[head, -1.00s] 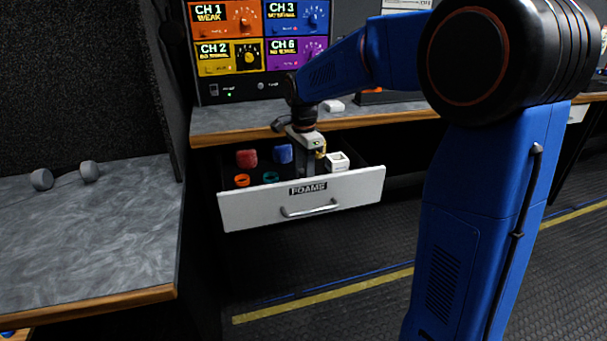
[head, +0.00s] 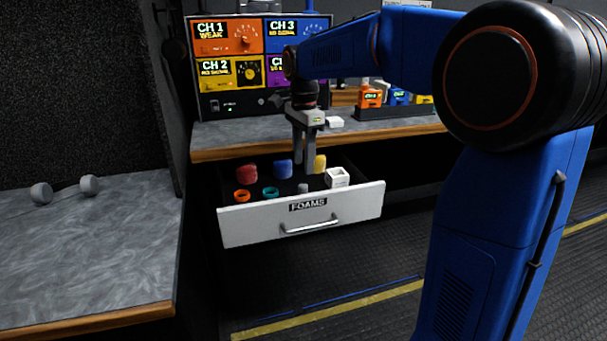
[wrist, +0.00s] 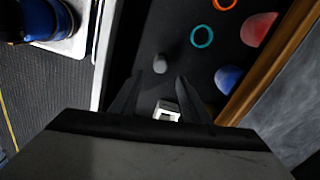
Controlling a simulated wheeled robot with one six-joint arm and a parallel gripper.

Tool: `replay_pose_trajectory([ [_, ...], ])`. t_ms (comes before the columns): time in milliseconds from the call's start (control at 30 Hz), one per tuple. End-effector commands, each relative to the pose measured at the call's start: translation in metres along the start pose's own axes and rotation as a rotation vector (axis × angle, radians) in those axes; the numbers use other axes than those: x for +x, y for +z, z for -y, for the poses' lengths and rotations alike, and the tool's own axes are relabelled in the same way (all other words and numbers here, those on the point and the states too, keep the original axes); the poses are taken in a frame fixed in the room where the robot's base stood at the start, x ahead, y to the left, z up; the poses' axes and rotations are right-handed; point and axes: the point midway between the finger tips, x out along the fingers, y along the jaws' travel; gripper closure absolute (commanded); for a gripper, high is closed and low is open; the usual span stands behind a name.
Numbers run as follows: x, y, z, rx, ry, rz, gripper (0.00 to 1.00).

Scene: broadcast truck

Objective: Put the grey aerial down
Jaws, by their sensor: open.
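A small grey upright piece (head: 303,188), which looks like the grey aerial, stands on the dark floor of the open FOAMS drawer (head: 262,222), close behind its front panel. In the wrist view the grey piece (wrist: 160,63) shows just beyond my fingertips, apart from them. My gripper (head: 304,164) points down above the drawer, open and empty. In the wrist view my gripper (wrist: 160,76) has a clear gap between its fingers.
The drawer also holds red (head: 246,173), blue (head: 283,169) and yellow (head: 320,163) foams, orange (head: 242,196) and teal (head: 270,192) rings, and a white hollow block (head: 337,177). The wooden counter edge (head: 250,152) overhangs behind. Grey headphones (head: 64,190) lie on the left counter.

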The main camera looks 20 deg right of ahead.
Motion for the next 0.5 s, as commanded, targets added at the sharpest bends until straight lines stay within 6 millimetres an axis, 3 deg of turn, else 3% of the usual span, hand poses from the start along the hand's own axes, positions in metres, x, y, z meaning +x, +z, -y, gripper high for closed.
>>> replay_pose_trajectory([
  [133, -0.015, 0.000, 0.000, 0.000, -0.001, 0.000, 0.58],
  [367, -0.020, 0.000, -0.002, -0.006, -0.002, 0.000, 0.58],
  [500, -0.023, -0.002, -0.022, -0.072, -0.023, -0.003, 0.58],
])
